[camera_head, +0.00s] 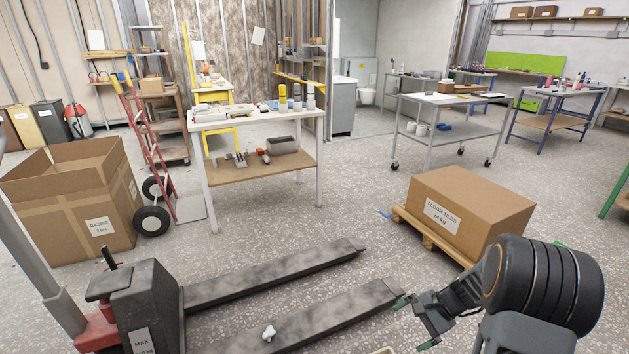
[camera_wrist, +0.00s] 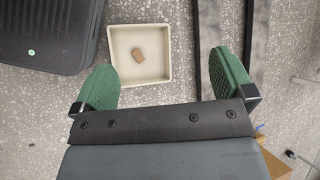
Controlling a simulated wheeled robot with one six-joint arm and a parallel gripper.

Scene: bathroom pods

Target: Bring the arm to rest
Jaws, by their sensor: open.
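My gripper (camera_head: 415,323) is at the lower right of the head view, with its green-tipped fingers spread apart. In the wrist view my gripper (camera_wrist: 165,82) is open, with nothing between the two green fingers. The arm reaches out low over the floor, beside the fork ends of a pallet truck. Below and beyond the fingers in the wrist view lies a cream square tray (camera_wrist: 118,75) holding a small brown piece (camera_wrist: 137,56). Only a sliver of a pale rim shows at the bottom edge of the head view.
The pallet truck (camera_head: 140,300) has dark forks (camera_head: 275,275) lying across the floor, with a small white item (camera_head: 268,332) on the nearer one. A floor tiles carton (camera_head: 480,208) on a wooden pallet stands close behind my gripper. An open carton (camera_head: 75,205) is at left.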

